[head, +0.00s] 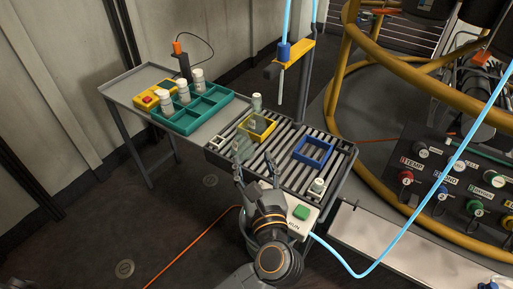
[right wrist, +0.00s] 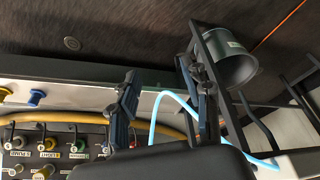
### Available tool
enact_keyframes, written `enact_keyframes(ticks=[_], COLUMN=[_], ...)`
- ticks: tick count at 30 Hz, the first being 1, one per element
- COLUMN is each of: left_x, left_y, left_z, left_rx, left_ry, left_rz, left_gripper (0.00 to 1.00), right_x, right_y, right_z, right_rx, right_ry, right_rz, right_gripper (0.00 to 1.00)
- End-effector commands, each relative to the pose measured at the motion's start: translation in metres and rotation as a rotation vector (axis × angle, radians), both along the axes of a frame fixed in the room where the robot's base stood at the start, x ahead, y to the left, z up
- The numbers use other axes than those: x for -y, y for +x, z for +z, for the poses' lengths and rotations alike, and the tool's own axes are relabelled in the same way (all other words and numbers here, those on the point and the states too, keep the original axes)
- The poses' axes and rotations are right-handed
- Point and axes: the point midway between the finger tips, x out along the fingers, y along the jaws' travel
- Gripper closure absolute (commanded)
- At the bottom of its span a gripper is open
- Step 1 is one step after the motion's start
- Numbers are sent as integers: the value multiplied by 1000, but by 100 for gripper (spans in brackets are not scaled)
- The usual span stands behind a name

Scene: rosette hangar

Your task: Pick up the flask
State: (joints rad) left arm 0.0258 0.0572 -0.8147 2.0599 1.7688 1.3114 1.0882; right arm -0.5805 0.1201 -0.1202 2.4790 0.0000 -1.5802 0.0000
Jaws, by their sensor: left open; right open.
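No thing is clearly marked as the flask. Three white-capped bottles (head: 197,80) stand upright at the teal rack (head: 213,112) in the head view. A small pale container (head: 257,102) stands at the back edge of the slatted bench (head: 277,151), and another pale container (head: 317,187) stands at its right front. My left gripper (head: 258,168) is open over the front of the bench, fingers pointing away, apart from both containers. Something pale and translucent near its left finger is too small to make out. My right gripper (right wrist: 165,105) is open and empty in the right wrist view.
A yellow frame (head: 257,127) and a blue frame (head: 313,151) lie on the slats. A green button box (head: 301,214) is at the front edge. A light-blue hose (head: 412,222) loops at the right. A grey cylinder (right wrist: 236,62) is near my right gripper.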

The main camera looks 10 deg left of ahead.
Motion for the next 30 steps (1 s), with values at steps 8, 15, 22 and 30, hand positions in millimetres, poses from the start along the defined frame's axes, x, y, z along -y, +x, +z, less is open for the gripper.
enact_keyframes(ticks=[8, 15, 22, 30], left_x=[-22, -35, -47, -61], left_y=[45, 73, 92, 120], left_z=[2, 1, -1, -2], left_rx=[4, 1, 4, 1], left_ry=[0, 0, 4, 0], left_rz=[3, 1, 3, 1], left_gripper=[46, 46, 46, 46], right_x=[0, 0, -6, -14], right_y=[0, 2, 20, 46], right_z=[-2, -4, -2, 6], right_rx=[1, 7, 87, 213], right_ry=[0, 1, 18, 43], right_rz=[0, 0, 7, 17], right_gripper=[52, 52, 52, 52])
